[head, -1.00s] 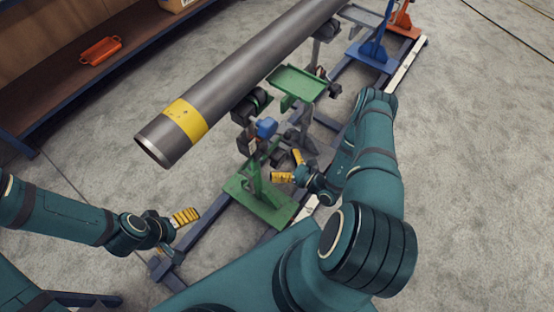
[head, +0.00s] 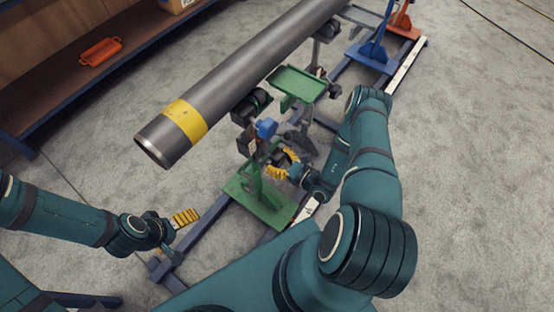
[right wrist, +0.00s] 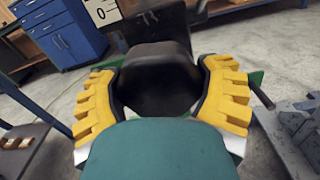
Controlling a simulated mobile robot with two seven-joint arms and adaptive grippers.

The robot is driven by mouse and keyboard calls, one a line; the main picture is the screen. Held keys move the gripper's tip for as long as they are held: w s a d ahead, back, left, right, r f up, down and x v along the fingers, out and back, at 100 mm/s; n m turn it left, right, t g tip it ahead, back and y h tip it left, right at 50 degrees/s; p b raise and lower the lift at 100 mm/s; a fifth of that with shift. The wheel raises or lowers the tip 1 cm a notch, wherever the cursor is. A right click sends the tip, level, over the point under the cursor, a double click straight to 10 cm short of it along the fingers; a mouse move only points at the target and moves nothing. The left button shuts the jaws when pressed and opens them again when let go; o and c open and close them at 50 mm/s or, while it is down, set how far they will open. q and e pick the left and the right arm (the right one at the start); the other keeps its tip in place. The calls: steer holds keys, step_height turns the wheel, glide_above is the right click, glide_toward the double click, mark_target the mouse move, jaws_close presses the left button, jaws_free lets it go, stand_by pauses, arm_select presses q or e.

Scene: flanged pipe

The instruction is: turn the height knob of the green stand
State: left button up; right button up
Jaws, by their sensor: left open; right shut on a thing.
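The green stand (head: 262,200) stands on the rail frame below the near end of the pipe. Its height knob is black and round; it fills the middle of the right wrist view (right wrist: 158,78). My right gripper (head: 283,164) is at the right side of the stand. Its yellow-padded fingers are closed on the knob, one on each side, as the right wrist view (right wrist: 160,100) shows. In the head view the knob is mostly hidden by the fingers. My left gripper (head: 184,220) is open and empty at the lower left, apart from the stand.
The grey pipe (head: 240,75) with a yellow band lies on rollers above the stand. A green tray (head: 300,83), a blue stand (head: 374,48) and an orange stand are further back. A shelf with an orange tray (head: 100,51) is at left. Open floor lies to the right.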

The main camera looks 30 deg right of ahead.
steer(key=shift+n, duration=0.5)
steer(key=n, duration=0.2)
steer(key=shift+n+p, duration=0.3)
steer(key=shift+n, duration=0.1)
steer(key=n, duration=0.2)
steer(key=shift+n+p, duration=0.4)
steer(key=n+p, duration=0.2)
steer(key=n, duration=0.4)
steer(key=shift+d+r, duration=0.1)
steer(key=n+p, duration=0.2)
steer(key=n, duration=0.2)
steer(key=shift+n+p, duration=0.4)
steer(key=n+p, duration=0.2)
steer(key=n, duration=0.2)
steer(key=shift+n, duration=0.3)
steer(key=o, duration=1.1)
